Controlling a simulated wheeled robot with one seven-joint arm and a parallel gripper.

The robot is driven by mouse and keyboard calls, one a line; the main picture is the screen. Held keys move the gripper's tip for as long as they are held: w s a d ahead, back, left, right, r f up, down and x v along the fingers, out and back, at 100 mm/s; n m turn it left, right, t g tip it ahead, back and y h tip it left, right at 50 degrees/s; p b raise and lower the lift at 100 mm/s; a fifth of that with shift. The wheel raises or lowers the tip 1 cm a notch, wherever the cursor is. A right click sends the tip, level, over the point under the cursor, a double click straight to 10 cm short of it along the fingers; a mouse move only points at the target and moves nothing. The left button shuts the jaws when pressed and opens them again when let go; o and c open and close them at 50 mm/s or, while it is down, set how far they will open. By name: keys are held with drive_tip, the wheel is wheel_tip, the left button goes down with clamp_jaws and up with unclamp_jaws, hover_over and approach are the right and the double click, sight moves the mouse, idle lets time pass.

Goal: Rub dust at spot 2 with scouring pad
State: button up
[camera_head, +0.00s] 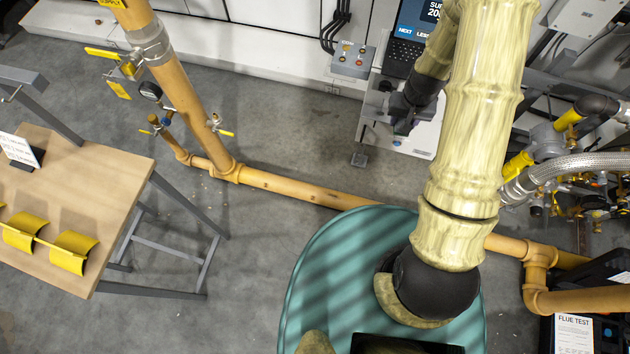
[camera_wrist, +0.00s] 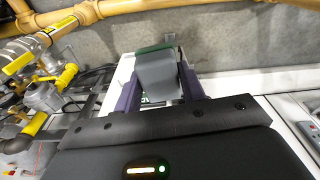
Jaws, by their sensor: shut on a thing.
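My gripper (camera_wrist: 158,88) is shut on the scouring pad (camera_wrist: 157,72), a grey block with a dark green face, held between two purple-grey fingers in the wrist view. The pad's green face points away from my gripper, with floor and wall behind it. In the head view my gripper (camera_head: 404,118) is partly hidden by my arm, in front of a white cabinet (camera_head: 415,138). I cannot make out the pad there. I cannot pick out a dust patch or a label for spot 2 in either view.
A yellow-orange pipe (camera_head: 300,188) runs low along the floor, joining an upright pipe (camera_head: 188,105) with valves. A wooden table (camera_head: 125,165) with yellow brackets (camera_head: 75,252) stands left. Valves and a braided hose (camera_head: 575,165) crowd the right. Grey floor (camera_head: 240,265) between is open.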

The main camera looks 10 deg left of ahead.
drive_tip(key=shift+w+a, duration=0.15)
drive_tip(key=shift+w, duration=0.25)
drive_tip(key=shift+s, duration=0.3)
drive_tip(key=shift+s+a+f, duration=0.1)
drive_tip(key=shift+a+f, duration=0.05)
drive_tip(key=shift+a, duration=0.05)
drive_tip(key=w+a+f+b, duration=0.2)
drive_tip(key=a+f+b, duration=0.5)
drive_tip(key=f+b, duration=1.3)
drive_tip(key=w+a+f+m+b, duration=0.1)
drive_tip(key=a+f+b, duration=0.5)
drive_tip(key=f+b, duration=1.3)
drive_tip(key=w+a+f+b, duration=0.3)
drive_tip(key=a+f+b, duration=0.4)
drive_tip(key=f+b, duration=1.3)
wheel_tip(320, 180, down, 11)
drive_tip(key=shift+a+f+b, duration=0.1)
drive_tip(key=shift+a+b, duration=0.2)
drive_tip(key=shift+a, duration=0.05)
